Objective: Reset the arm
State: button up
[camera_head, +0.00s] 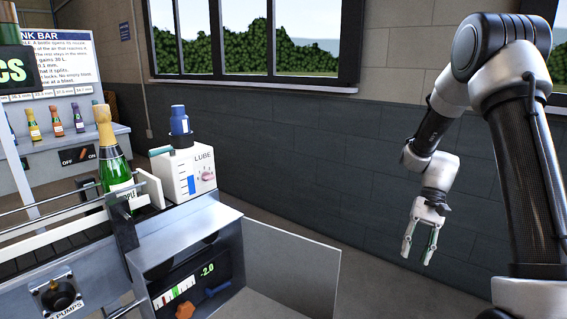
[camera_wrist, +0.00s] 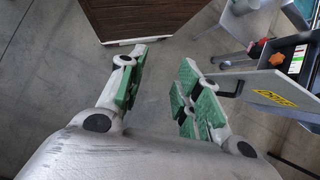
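My gripper (camera_head: 425,232) hangs fingers-down from my arm on the right of the head view, in free air in front of the dark brick wall. In the wrist view my gripper (camera_wrist: 158,92) shows its two green-padded fingers spread apart. Nothing is between them, only the grey floor behind. The gripper is well to the right of the machine and touches nothing.
A green bottle (camera_head: 114,158) with a gold top stands on the conveyor, beside a white LUBE box (camera_head: 184,174) with a blue cap. An open cabinet door (camera_head: 290,262) juts toward my arm's side. A brown cabinet (camera_wrist: 150,18) shows in the wrist view.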

jog(key=s+d+r+n+t+h, duration=0.1)
jog(key=s+r+n+t+h, duration=0.3)
jog(key=s+r+t, duration=0.5)
jog(key=s+r, duration=1)
jog(key=r, duration=0.3)
jog(key=shift+d+n+t, duration=0.15)
jog(key=shift+n+t, duration=0.15)
jog(key=shift+n, duration=0.1)
